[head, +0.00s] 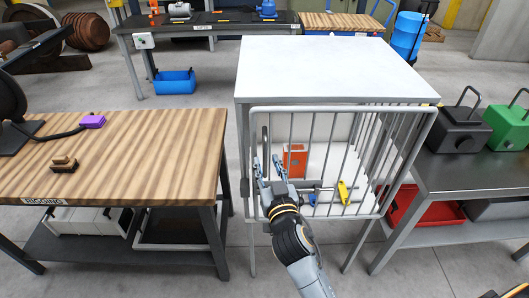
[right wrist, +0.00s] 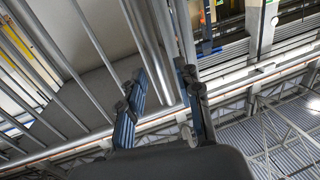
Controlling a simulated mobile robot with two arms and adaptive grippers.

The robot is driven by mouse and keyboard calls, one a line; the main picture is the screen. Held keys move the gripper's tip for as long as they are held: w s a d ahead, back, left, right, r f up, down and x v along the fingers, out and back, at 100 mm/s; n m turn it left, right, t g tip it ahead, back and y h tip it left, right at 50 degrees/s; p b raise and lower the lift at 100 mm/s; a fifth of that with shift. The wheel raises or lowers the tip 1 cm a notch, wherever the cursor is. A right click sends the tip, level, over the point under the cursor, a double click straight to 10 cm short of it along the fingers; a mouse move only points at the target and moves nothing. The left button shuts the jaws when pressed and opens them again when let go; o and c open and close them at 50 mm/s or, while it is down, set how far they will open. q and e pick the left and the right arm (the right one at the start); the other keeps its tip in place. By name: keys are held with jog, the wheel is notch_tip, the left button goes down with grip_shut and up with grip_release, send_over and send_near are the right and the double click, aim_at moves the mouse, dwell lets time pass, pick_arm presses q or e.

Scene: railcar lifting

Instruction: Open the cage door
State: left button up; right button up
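The cage is a white-topped box (head: 335,68) with a barred front door (head: 343,108) in a pale grey frame. The door looks shut or nearly so. A dark upright handle (head: 265,143) shows near its left side. My right gripper (head: 269,168) is in front of the door's left part, just below the visible part of the handle. In the right wrist view its fingers (right wrist: 163,92) are apart, with an upright metal bar (right wrist: 162,45) running down between or just beyond them. I cannot tell if they touch it.
Inside the cage are an orange box (head: 295,160) and a yellow-handled tool (head: 343,192). A wooden-topped table (head: 150,150) stands close on the left. A metal bench (head: 470,174) with a black box and a green box is on the right.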

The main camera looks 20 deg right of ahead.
aim_at(265, 159)
jog(key=shift+w+d, duration=0.15)
jog(key=shift+w, duration=1.55)
grip_shut()
